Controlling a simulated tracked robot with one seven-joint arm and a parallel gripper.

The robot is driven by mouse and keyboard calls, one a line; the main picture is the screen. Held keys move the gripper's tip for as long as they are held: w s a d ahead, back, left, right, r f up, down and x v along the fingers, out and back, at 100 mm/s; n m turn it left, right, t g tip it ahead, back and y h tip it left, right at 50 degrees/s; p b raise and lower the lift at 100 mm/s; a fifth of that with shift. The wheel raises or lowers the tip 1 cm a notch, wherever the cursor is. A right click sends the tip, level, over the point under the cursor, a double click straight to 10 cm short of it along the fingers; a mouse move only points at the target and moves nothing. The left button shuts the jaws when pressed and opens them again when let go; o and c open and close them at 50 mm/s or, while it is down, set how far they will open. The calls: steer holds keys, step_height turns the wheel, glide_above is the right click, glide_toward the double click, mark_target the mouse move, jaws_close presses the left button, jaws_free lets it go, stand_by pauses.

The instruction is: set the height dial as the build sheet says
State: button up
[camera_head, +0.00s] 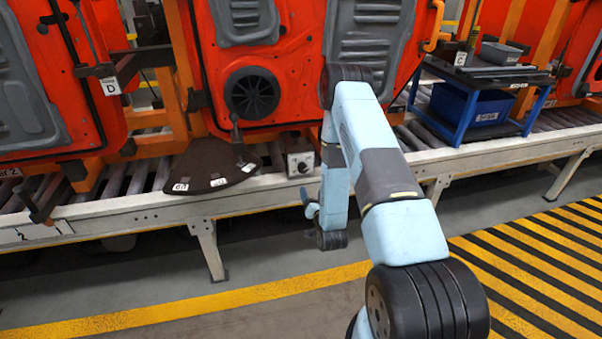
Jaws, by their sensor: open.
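The dial (304,167) is a small dark knob on the front of a pale box (300,156), on the conveyor's near side below the orange door. Its setting and marks are too small to read. My light-blue arm reaches up from the bottom right and folds down in front of the conveyor. My gripper (306,195) shows small at the arm's end, left of the lower link and a little below the dial box in the picture. It looks open and empty, though its fingers are partly hidden. I cannot make out a build sheet.
A black panel (208,168) with small white tags lies on the conveyor (150,210), left of the dial box. A blue cart (463,130) stands right. Striped floor (540,250) is clear.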

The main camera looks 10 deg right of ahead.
mark_target(303, 170)
steer(key=shift+n, duration=0.4)
steer(key=w, duration=1.4)
steer(key=shift+d+r, duration=0.1)
steer(key=shift+r, duration=0.15)
